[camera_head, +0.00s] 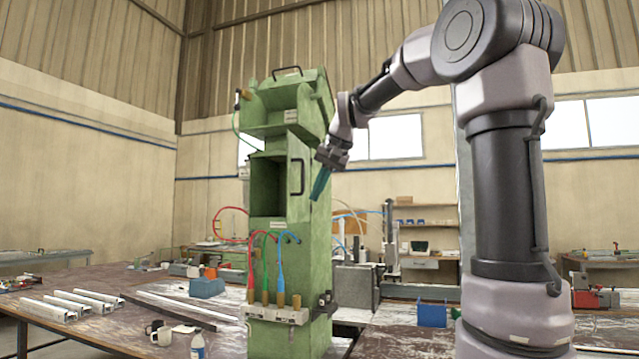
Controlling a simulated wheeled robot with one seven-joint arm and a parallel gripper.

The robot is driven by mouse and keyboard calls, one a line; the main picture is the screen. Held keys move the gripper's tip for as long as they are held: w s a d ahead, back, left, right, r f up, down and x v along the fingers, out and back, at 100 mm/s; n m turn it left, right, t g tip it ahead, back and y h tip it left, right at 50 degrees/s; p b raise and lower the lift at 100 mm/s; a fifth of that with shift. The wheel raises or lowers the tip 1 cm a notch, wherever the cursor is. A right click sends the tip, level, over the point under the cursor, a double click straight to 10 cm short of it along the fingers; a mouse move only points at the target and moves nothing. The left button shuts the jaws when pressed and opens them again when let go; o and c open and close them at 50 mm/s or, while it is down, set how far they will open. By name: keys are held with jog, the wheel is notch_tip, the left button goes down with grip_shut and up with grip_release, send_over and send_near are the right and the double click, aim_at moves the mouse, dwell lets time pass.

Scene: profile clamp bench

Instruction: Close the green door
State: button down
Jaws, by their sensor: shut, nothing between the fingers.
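A tall green cabinet (319,250) stands in the middle of the view. Its green door (298,172) has a dark vertical handle and stands swung open at the right side of a dark square compartment (266,187). The inside of the compartment shows. My gripper (320,186) is just right of the door, with its teal fingers pointing down and together, holding nothing. It overlaps the cabinet's right edge in the picture; I cannot tell whether it touches.
Red, green and blue hoses (281,262) run to fittings on the cabinet's lower front. A blue box (432,314) sits on the right table.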

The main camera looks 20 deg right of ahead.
aim_at(289, 221)
jog(key=shift+w+a+f, duration=0.95)
jog(key=shift+w+a, duration=0.2)
jog(key=shift+w+a+f, duration=0.95)
jog(key=shift+w+a, duration=0.2)
jog(key=shift+a, duration=0.1)
